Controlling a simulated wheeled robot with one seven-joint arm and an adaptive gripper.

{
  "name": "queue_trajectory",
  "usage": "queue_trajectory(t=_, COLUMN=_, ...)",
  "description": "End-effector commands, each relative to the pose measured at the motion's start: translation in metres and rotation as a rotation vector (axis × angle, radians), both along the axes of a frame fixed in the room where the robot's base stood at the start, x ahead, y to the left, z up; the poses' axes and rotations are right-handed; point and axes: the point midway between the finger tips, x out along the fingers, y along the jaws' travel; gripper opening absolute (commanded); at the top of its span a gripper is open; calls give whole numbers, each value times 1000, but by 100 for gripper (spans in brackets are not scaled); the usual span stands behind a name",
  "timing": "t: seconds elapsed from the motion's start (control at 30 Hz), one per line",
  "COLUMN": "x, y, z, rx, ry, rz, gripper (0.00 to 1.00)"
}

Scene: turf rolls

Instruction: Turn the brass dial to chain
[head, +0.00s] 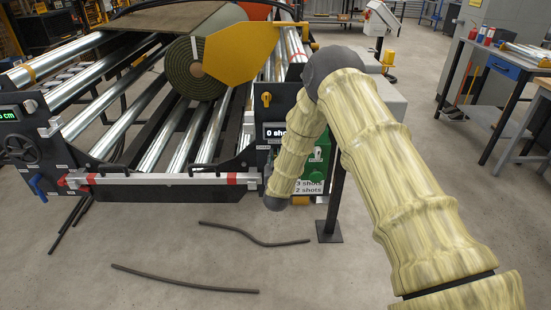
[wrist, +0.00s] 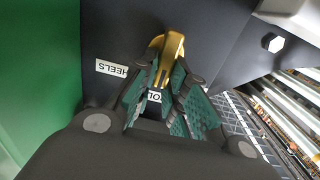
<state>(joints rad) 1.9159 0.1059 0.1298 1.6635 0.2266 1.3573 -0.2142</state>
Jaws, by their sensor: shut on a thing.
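The brass dial (wrist: 166,46) is on a dark panel in the wrist view, with its rounded bar sticking out between my fingertips. My gripper (wrist: 167,76) is shut on it, green pads on either side. A white label reading "HEELS" (wrist: 111,68), its first letter perhaps cut off, shows upside down beside the dial. Another label (wrist: 154,96), partly hidden by my fingers, shows "OL". I see no label reading chain. In the head view my arm hides the gripper and this dial.
In the head view, a yellow knob (head: 267,99) is above a display (head: 276,133) on the machine's end panel. A turf roll (head: 190,70) lies on metal rollers. Dark strips (head: 185,281) lie on the floor.

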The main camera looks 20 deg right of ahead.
Motion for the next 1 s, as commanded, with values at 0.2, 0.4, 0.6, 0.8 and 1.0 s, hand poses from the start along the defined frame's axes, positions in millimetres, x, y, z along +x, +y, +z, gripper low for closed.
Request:
queue_trajectory(t=0.2, x=0, y=1, z=0, rx=-53, ry=15, rz=0, gripper=0)
queue_trajectory(t=0.4, x=1, y=4, z=-1, rx=-176, ry=50, rz=1, gripper=0)
queue_trajectory(t=0.6, x=2, y=8, z=-2, rx=-340, ry=97, rz=2, gripper=0)
queue_trajectory(t=0.8, x=3, y=11, z=-4, rx=-500, ry=143, rz=1, gripper=0)
queue_trajectory(t=1.0, x=4, y=14, z=-5, rx=-631, ry=179, rz=1, gripper=0)
